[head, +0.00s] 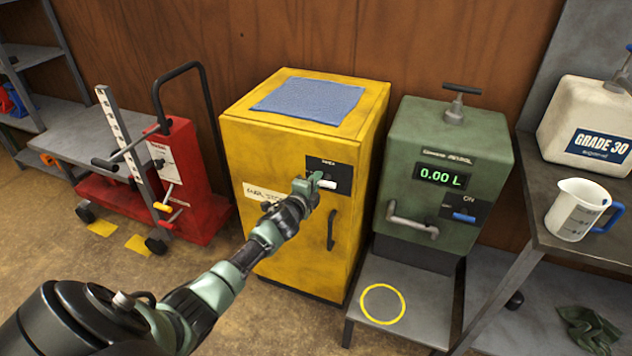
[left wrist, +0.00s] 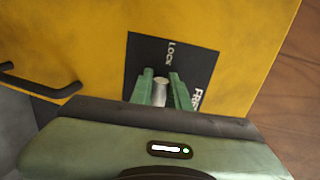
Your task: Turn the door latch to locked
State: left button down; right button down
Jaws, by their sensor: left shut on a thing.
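The yellow cabinet (head: 290,150) stands in the middle of the head view with its door facing me. The latch (head: 330,184) is a small pale handle on a black plate high on the door. In the left wrist view the latch (left wrist: 160,91) is a silver piece between my green fingers, on the black plate with LOCK and FREE labels. My left gripper (head: 312,184) is shut on the latch. The gripper partly covers the latch, so I cannot tell its exact angle. My right gripper is not in view.
A dark door handle (head: 331,230) sits below the latch. A green dispenser (head: 448,165) stands close on the right, and a red lift (head: 180,170) on the left. A blue cloth (head: 308,98) lies on the cabinet top. A jug (head: 578,208) stands on the right bench.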

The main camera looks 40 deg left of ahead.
pick_arm(q)
jog(key=c, duration=1.6)
grip_release()
jog(key=shift+p+v, duration=0.3)
jog(key=shift+v, duration=3.6)
jog(key=shift+f, duration=0.1)
jog(key=s+d+f+n+g+h, duration=0.1)
jog(key=s+d+f+n+g, duration=0.15)
jog(key=s+f, duration=0.65)
jog(key=s+d+f+n+g, duration=0.25)
jog(key=s+f, duration=0.25)
jog(key=f, duration=0.8)
jog(key=s+d+f+n+g+h, duration=0.1)
jog(key=s+d+f+n+g, duration=0.15)
jog(key=s+f, duration=0.65)
jog(key=s+d+f+n+g, duration=0.1)
jog(key=s+d+f, duration=0.3)
jog(key=s, duration=0.6)
jog(key=s+d+f+n+g+h, duration=0.1)
jog(key=s+d+f+n+g, duration=0.1)
jog(key=s+f, duration=0.5)
jog(key=s+d+f+n+g, duration=0.2)
jog(key=s+d+f+g, duration=0.2)
jog(key=s, duration=0.9)
jog(key=shift+s+d+f+h, duration=0.1)
jog(key=shift+d+f+h, duration=0.05)
jog(key=shift+d+f, duration=0.45)
jog(key=shift+s+d+f+h, duration=0.15)
jog(key=shift+d+f, duration=0.3)
jog(key=shift+d, duration=0.35)
